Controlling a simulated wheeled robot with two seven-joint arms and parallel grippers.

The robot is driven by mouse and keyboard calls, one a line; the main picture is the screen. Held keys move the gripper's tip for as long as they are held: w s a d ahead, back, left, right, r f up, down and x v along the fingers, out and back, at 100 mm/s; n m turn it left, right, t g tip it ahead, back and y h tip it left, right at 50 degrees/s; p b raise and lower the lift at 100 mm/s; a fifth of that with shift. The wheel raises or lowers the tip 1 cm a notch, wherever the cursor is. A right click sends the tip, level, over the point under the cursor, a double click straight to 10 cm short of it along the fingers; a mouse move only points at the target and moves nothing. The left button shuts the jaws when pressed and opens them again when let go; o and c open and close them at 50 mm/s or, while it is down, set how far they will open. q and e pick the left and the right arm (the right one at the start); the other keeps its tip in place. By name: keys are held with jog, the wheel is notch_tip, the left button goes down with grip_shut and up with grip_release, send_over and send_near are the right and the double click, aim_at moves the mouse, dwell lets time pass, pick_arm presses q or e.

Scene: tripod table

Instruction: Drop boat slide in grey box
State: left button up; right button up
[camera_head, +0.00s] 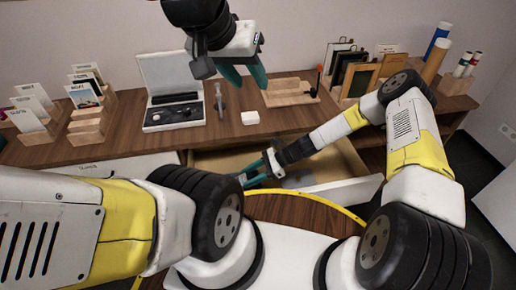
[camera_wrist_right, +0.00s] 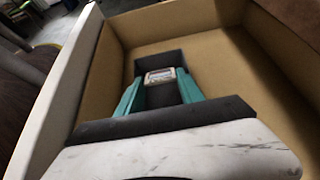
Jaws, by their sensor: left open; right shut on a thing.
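My right gripper (camera_head: 256,172) reaches into the open drawer. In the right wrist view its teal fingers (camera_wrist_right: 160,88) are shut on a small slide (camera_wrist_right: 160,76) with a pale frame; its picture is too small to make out. A dark grey box (camera_wrist_right: 172,58) lies on the drawer floor, behind and around the fingertips in that view. The slide shows against the box, and I cannot tell whether it touches it. My left gripper (camera_head: 246,76) is open and empty, raised above the desk.
The wooden drawer (camera_head: 343,157) is pulled out below the desk, with raised walls around my right gripper. On the desktop (camera_head: 190,136) are an open white case (camera_head: 172,90), a small white block (camera_head: 250,118) and card stands (camera_head: 88,120). A yellow-rimmed round table (camera_head: 300,195) stands in front.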

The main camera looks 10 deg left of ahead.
jog(key=shift+f, duration=1.95)
jog(key=shift+s+d+f, duration=0.1)
jog(key=shift+d+f, duration=0.05)
jog(key=shift+f, duration=0.55)
jog(key=o, duration=1.4)
jog(key=shift+c, duration=1.3)
jog(key=shift+r, duration=0.1)
notch_tip(320, 180, up, 9)
jog(key=shift+r, duration=0.2)
